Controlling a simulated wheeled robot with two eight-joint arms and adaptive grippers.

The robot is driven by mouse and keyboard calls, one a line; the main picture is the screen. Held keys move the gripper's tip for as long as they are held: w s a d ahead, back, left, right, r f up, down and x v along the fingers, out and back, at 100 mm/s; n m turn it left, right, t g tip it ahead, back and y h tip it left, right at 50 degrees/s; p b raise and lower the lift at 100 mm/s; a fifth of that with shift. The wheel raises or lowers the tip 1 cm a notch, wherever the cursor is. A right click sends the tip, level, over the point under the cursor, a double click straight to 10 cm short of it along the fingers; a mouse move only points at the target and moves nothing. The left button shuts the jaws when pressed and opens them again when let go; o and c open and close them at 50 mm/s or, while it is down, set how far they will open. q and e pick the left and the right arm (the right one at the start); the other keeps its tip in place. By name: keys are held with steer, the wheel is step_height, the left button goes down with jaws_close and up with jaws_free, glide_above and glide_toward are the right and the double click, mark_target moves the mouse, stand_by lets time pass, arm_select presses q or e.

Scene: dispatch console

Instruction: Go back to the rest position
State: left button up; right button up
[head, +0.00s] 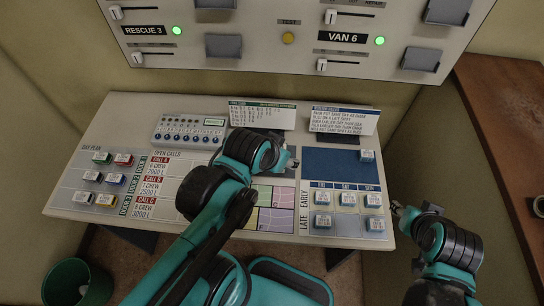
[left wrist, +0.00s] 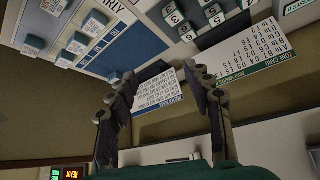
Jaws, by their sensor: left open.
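My left arm reaches in over the middle of the sloped console (head: 130,107). Its gripper (head: 291,160) hovers above the panel near the upper left part of the shift grid (head: 313,160). In the left wrist view the left gripper (left wrist: 157,80) has its two fingers wide apart, with nothing between them. My right gripper (head: 398,208) is at the console's right edge, beside the grid; it is too small to tell whether its fingers are apart. The right arm is folded at the lower right.
Labelled tiles (head: 348,199) stand on the grid, and coloured tiles (head: 115,179) at the console's left. Two cards (head: 344,119) stand at its back edge. A panel with sliders (head: 289,38) hangs above. A wooden counter (head: 500,110) is at right, a green bin (head: 66,282) at lower left.

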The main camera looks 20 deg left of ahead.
arm_select(q)
steer(key=shift+s+a+f+n+t+y, duration=0.15)
steer(key=shift+s+a+n, duration=0.2)
steer(key=shift+a, duration=0.25)
steer(key=shift+s+a+r+n+t+y, duration=0.15)
steer(key=shift+s+a+n, duration=0.2)
steer(key=shift+a, duration=0.2)
steer(key=shift+f, duration=0.2)
